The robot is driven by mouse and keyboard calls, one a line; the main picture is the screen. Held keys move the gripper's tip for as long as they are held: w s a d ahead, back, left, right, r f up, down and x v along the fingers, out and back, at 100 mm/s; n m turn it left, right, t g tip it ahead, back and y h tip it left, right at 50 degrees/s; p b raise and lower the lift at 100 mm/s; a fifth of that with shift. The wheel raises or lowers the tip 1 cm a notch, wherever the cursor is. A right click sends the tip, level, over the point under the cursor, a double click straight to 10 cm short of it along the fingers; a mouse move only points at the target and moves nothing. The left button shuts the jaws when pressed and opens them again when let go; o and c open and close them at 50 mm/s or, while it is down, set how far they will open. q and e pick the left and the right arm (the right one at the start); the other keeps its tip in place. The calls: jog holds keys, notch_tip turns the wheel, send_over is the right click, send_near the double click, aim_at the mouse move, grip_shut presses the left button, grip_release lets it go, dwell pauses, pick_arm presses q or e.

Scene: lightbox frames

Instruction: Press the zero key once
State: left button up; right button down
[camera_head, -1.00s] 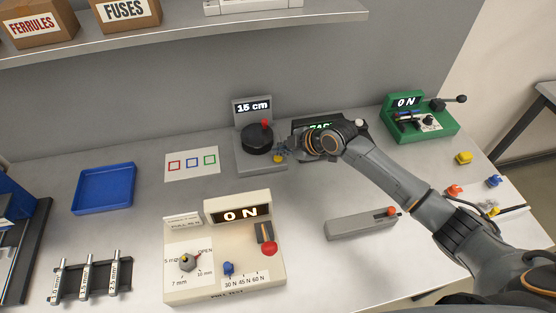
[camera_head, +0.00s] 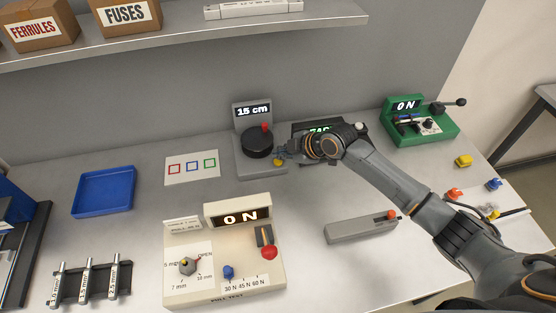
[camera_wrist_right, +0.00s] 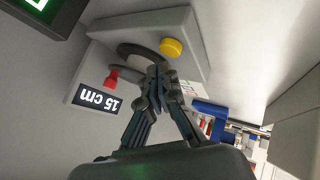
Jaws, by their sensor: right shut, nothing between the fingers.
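A grey measuring device (camera_head: 246,170) reads "15 cm" on its display (camera_head: 252,111). It has a black wheel (camera_head: 257,142) with a red knob (camera_head: 265,127), and a round yellow key (camera_head: 278,162) at its right front corner. I cannot read a zero label on the key. My right gripper (camera_head: 279,151) is shut and empty, close to the yellow key. In the right wrist view the closed fingertips (camera_wrist_right: 158,77) are beside the yellow key (camera_wrist_right: 171,47), in front of the wheel. I cannot tell whether they touch anything. My left gripper is not in view.
A black device (camera_head: 312,127) with a green display is partly hidden behind my right wrist. A cream pull tester (camera_head: 183,285) reading "ON" stands in front. A green device (camera_head: 440,134) stands at the right. A blue tray (camera_head: 104,190) is at the left.

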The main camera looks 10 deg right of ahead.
aim_at(280, 162)
dwell(0.3)
jog(key=shift+f, duration=0.4)
jog(key=shift+f+b, duration=0.55)
jog(key=shift+b, duration=0.1)
dwell(0.5)
dwell(0.3)
jog(key=shift+r+p, duration=0.85)
jog(key=shift+r, duration=0.1)
jog(key=shift+r, duration=0.1)
notch_tip(280, 162, up, 5)
jog(key=p, duration=0.4)
